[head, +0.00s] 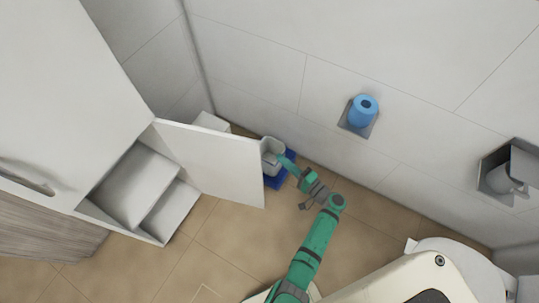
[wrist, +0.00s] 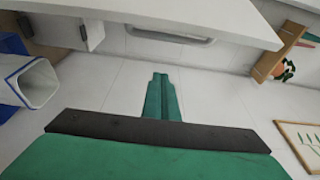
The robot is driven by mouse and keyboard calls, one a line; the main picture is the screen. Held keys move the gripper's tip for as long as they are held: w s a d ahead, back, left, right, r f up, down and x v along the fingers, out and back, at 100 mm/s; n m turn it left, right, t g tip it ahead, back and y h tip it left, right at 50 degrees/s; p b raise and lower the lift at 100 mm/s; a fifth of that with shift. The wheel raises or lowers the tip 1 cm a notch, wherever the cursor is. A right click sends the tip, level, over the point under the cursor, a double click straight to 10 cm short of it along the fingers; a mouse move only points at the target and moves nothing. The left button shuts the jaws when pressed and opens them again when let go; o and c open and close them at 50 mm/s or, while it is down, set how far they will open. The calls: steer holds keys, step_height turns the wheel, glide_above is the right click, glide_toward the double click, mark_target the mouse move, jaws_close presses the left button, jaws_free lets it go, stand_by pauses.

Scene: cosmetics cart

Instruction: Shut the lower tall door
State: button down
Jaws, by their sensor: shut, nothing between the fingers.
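The lower tall door (head: 215,165) is a plain white panel. In the head view it stands wide open, swung out from the white cabinet with its free edge toward the right. My gripper (head: 281,158) is just past that free edge, on the wall side of the door and over a bin. In the wrist view the closed green fingers (wrist: 160,97) hold nothing. A white panel with a long recessed handle (wrist: 170,35) crosses the top of that view, apart from the fingertips; it looks like the door's outer face.
The cabinet's open compartment (head: 160,220) shows white shelves inside. A grey-white bin (head: 270,145) with blue stands by the wall; a blue-rimmed bin (wrist: 38,82) shows in the wrist view. A blue roll (head: 364,108) hangs on the wall. The tiled floor (head: 225,235) before the door is clear.

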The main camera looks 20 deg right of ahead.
steer(key=x, duration=1)
steer(key=shift+s+a, duration=1.4)
steer(key=shift+s, duration=0.2)
steer(key=shift+a, duration=0.1)
steer(key=shift+s, duration=0.15)
